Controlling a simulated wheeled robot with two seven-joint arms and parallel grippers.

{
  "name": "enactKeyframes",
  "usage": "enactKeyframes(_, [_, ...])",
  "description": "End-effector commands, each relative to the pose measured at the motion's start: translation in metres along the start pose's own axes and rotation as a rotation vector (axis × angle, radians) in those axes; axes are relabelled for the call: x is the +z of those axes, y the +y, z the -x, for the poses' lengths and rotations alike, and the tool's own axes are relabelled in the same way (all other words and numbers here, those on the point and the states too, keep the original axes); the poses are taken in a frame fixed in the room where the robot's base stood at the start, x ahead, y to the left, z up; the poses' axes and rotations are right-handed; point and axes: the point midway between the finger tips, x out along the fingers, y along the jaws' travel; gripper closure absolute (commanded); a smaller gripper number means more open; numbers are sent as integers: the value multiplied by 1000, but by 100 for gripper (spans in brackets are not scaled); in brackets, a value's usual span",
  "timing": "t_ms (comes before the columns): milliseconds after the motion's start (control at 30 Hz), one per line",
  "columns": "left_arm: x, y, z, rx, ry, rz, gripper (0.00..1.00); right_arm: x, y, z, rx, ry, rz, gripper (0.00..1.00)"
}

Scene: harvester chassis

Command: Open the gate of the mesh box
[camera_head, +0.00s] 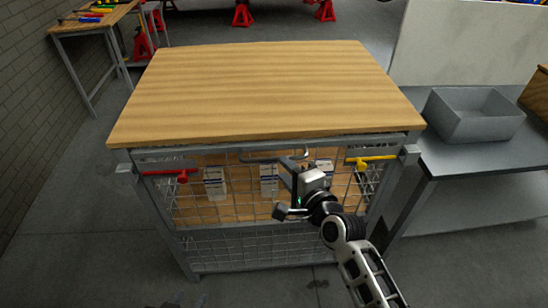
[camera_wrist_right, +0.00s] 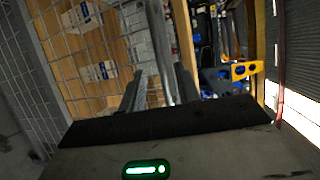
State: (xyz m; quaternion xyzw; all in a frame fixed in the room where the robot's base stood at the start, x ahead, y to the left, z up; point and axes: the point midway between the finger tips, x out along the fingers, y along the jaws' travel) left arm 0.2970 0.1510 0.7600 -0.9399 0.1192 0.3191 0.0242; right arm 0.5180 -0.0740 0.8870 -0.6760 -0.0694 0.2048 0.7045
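The mesh box (camera_head: 250,249) is a grey wire-mesh cage under a wooden top. Its front gate (camera_head: 227,205) looks upright and in line with the frame. A grey handle bar (camera_head: 258,158) runs along the gate's upper middle. A red latch (camera_head: 183,175) sits at the left and a yellow latch (camera_head: 362,162) at the right. My right gripper (camera_head: 291,162) is at the handle's right part. In the wrist view its fingers (camera_wrist_right: 160,72) stand apart with a grey bar (camera_wrist_right: 158,30) between them; contact is unclear. Only dark tips of my left gripper (camera_head: 185,302) show at the bottom edge.
White boxes with blue labels (camera_head: 268,180) stand inside behind the mesh. A grey side table (camera_head: 470,160) with an open grey bin (camera_head: 472,116) stands at the right. A workbench (camera_head: 85,25) is at the back left. The floor at the left front is clear.

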Motion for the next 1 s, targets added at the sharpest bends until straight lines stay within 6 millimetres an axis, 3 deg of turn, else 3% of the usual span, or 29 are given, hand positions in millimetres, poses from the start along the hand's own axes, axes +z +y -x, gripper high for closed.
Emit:
enactKeyframes(100, [2, 0, -1, 1, 0, 1, 64, 0, 0, -26, -1, -1, 1, 68])
enactKeyframes(300, [1, 0, -2, 1, 2, 2, 64, 0, 0, -54, 0, 0, 1, 68])
enactKeyframes(733, [-2, 1, -1, 3, 8, 2, 64, 0, 0, -64, 1, 0, 2, 68])
enactKeyframes(767, [-2, 1, -1, 3, 8, 2, 64, 0, 0, -64, 1, 0, 2, 70])
enactKeyframes(867, [-1, 1, -1, 3, 7, 2, 64, 0, 0, -64, 1, 0, 2, 98])
enactKeyframes(1000, [0, 1, -1, 3, 4, 3, 64, 0, 0, -64, 1, 0, 2, 100])
